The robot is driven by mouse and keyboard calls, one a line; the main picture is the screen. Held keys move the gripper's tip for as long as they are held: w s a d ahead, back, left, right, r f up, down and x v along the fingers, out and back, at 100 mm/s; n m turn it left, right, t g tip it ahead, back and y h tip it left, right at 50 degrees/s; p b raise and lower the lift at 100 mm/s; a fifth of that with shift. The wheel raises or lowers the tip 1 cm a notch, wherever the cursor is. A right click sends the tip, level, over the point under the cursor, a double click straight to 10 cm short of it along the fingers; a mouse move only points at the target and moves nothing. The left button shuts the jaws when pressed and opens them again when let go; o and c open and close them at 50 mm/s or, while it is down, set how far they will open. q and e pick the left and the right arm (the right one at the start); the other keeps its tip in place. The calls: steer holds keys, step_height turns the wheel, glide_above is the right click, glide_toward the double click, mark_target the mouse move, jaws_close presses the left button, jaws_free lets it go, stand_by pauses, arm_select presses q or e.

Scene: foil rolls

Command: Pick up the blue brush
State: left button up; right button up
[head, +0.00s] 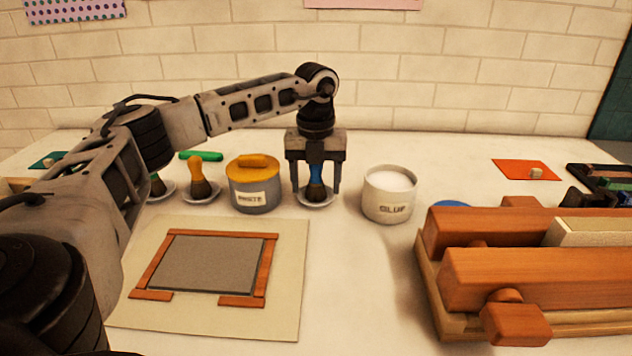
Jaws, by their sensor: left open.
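The blue brush (316,176) stands upright, dark bristles down, on a small white saucer (327,201) at the back middle of the table. My left gripper (316,189) points straight down over it. Its two dark fingers are open, one to the left and one to the right of the brush, with a gap showing on each side. The top of the handle is hidden by the gripper body. No right gripper can be made out.
A jar with a yellow lid (255,187) stands close left of the gripper, and a white tub labelled GLUE (389,196) stands to the right. Orange (199,182) and green (200,156) brushes are further left. A framed grey panel (207,263) lies in front. A wooden press (540,277) fills the right.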

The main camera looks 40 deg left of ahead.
arm_select(q)
steer(key=c, duration=1.1)
steer(key=shift+r, duration=0.1)
steer(key=shift+r, duration=0.55)
steer(key=shift+s+d+r, duration=0.1)
steer(key=shift+d+r, duration=0.1)
steer(key=shift+r, duration=1.05)
steer(key=s+d+r, duration=0.2)
steer(key=s+r, duration=0.1)
steer(key=s+d+r, duration=0.3)
steer(key=s, duration=0.1)
steer(key=s+d+r, duration=0.3)
steer(key=shift+s+d+r, duration=0.15)
steer(key=shift+s+d, duration=0.1)
steer(key=shift+s, duration=0.1)
